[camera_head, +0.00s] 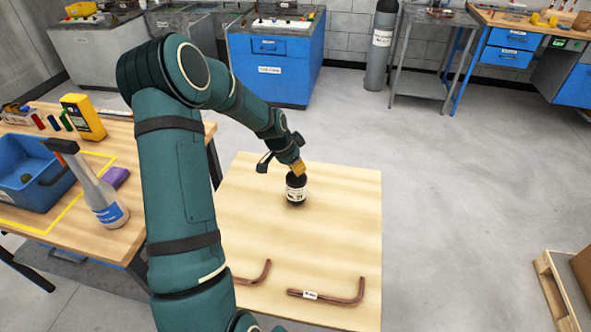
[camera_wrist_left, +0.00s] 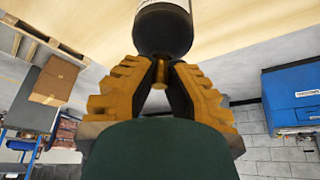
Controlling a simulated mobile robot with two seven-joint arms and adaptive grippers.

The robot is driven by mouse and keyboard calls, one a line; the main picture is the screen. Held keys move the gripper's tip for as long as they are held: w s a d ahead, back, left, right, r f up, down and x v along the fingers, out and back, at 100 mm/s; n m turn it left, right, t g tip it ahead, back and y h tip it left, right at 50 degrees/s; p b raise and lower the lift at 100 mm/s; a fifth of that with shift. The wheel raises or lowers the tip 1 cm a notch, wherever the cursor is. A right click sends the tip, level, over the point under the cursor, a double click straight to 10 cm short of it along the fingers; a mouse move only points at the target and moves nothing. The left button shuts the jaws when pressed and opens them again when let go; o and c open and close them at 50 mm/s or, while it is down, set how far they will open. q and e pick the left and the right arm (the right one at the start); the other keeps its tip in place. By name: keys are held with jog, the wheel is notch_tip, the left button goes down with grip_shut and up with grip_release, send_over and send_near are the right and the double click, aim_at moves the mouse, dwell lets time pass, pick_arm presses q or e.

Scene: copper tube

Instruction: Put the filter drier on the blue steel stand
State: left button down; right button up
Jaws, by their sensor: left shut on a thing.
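The filter drier (camera_head: 296,190) is a short black cylinder with a white label, over the far part of the light wooden table (camera_head: 338,215). My left gripper (camera_head: 298,168) is at its upper end. In the left wrist view the orange fingers (camera_wrist_left: 160,80) are closed around the small copper-coloured stub at the end of the drier (camera_wrist_left: 163,32). The drier looks roughly upright; whether its base touches the wood I cannot tell. No separate blue steel stand can be picked out with certainty. My right gripper is out of view.
Two bent copper tubes (camera_head: 335,293) (camera_head: 255,277) lie at the table's near edge. A side bench holds a blue bin (camera_head: 35,185), a spray bottle (camera_head: 100,195) and a yellow meter (camera_head: 83,117). A blue cabinet (camera_head: 275,75) stands behind.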

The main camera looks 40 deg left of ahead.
pick_arm(q)
jog(key=shift+f, duration=0.5)
jog(key=c, duration=1.1)
grip_release()
jog(key=shift+f, duration=0.1)
jog(key=shift+c, duration=0.2)
jog(key=p+v, duration=0.1)
jog(key=v, duration=1.1)
jog(key=shift+p, duration=0.4)
